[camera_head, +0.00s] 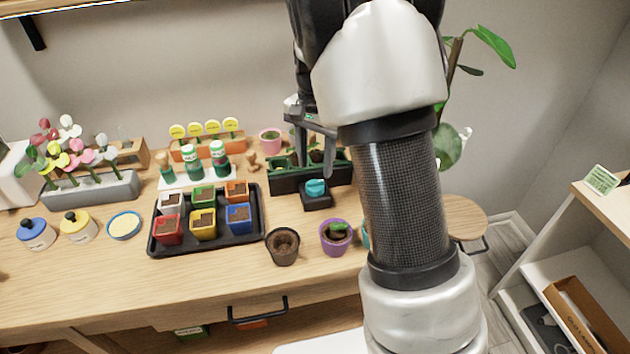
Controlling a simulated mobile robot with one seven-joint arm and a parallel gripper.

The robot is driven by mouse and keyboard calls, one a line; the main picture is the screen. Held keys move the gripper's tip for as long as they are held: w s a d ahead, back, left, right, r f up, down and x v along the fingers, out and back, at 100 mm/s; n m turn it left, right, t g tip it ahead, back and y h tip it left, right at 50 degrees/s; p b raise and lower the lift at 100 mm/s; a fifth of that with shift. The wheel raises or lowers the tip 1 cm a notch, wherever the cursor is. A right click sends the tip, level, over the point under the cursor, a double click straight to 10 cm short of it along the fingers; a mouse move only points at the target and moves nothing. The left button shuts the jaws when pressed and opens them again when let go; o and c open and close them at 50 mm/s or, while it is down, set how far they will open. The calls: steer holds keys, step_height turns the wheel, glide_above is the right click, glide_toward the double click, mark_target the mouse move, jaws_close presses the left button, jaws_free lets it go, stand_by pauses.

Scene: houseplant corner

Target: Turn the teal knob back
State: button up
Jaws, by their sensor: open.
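The teal knob (315,187) sits on top of a small dark box (317,202) on the wooden table, just in front of a long dark green planter (285,182). My gripper (313,155) hangs above and behind the knob, over the planter, with its fingers pointing down. It is open and I see nothing between its fingers. My arm covers the right part of the table and hides part of the gripper. The knob's turned angle is too small to read.
A black tray (250,231) of colored pots lies left of the knob. A brown pot (282,246) and a purple pot (336,237) stand in front of it. Green-white bottles (219,158) and yellow round markers (212,128) stand behind. The table's front strip is clear.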

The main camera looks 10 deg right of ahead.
mark_target(315, 182)
step_height(315, 182, down, 6)
steer(key=shift+f+b, duration=0.1)
steer(key=shift+b, duration=0.2)
steer(key=shift+c, duration=0.6)
steer(key=c, duration=0.7)
